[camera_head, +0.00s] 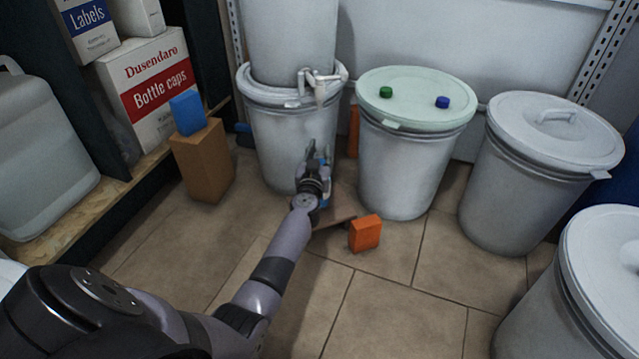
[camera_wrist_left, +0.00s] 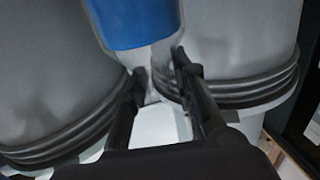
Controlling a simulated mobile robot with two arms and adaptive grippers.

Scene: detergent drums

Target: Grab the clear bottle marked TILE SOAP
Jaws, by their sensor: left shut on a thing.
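My left gripper (camera_head: 316,162) is low in front of the grey drum with a tap above it. In the left wrist view, its two fingers (camera_wrist_left: 160,70) are shut on a clear bottle (camera_wrist_left: 152,56) with a broad blue area (camera_wrist_left: 136,22) above the fingers. No writing can be read on it, so I cannot confirm the TILE SOAP marking. In the head view my gripper and wrist hide most of the bottle. My right gripper is not in view.
An orange box (camera_head: 365,233) stands on the tiles just right of my wrist. A drum with a pale green lid (camera_head: 416,95) stands at the right, with another grey drum (camera_head: 535,180) beyond. A brown carton (camera_head: 203,162) stands at the left.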

